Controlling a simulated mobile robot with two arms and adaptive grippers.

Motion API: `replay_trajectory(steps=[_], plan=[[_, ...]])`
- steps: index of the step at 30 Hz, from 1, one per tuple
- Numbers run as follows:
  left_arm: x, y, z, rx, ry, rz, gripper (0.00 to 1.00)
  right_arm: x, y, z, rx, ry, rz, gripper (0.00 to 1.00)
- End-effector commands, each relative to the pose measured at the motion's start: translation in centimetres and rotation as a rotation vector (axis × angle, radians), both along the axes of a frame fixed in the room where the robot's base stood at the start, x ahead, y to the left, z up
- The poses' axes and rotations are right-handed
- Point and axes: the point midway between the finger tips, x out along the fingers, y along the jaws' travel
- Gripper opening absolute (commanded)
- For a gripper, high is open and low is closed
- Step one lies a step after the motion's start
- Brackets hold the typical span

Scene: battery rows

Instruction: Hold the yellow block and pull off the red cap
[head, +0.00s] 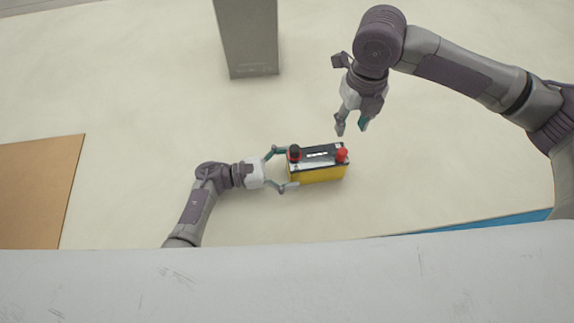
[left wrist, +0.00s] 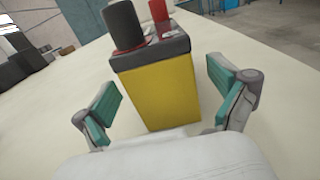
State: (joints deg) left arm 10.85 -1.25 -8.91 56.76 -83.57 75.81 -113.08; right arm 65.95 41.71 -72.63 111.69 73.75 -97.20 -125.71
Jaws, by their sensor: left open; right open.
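The yellow block (head: 317,175) is a battery shape with a dark top, standing upright on the pale surface; its yellow end also shows in the left wrist view (left wrist: 155,95). The red cap (head: 342,155) sits on the right end of its top and shows at the back in the left wrist view (left wrist: 159,10). A black cap (head: 294,153) sits on the left end. My left gripper (head: 286,168) is open, with its fingers on either side of the block's left end. Gaps show beside both fingers. My right gripper (head: 351,127) is open and empty, above and behind the red cap.
A grey column (head: 248,40) stands behind the block. A brown board (head: 38,190) lies at the left, and a blue strip (head: 490,222) runs along the right near edge. The pale surface around the block is clear.

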Motion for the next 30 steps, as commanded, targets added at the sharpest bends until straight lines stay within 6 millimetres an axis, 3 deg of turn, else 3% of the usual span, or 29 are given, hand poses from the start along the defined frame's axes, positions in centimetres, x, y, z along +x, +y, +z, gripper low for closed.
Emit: replay_trajectory(steps=[2, 20, 30], plan=[[0.0, 0.01, 0.0, 0.0, 0.0, 0.0, 0.97, 0.0, 0.0, 0.0, 0.0, 0.0, 0.0, 0.42], [0.0, 0.04, -0.01, 0.0, 0.0, 0.0, 0.0, 0.0, 0.0, 0.0, 0.0, 0.0, 0.0, 0.42], [-0.01, 0.05, -0.01, 0.0, 0.001, 0.0, 0.0, 0.0, 0.0, 0.0, 0.0, 0.0, 0.0, 0.42]])
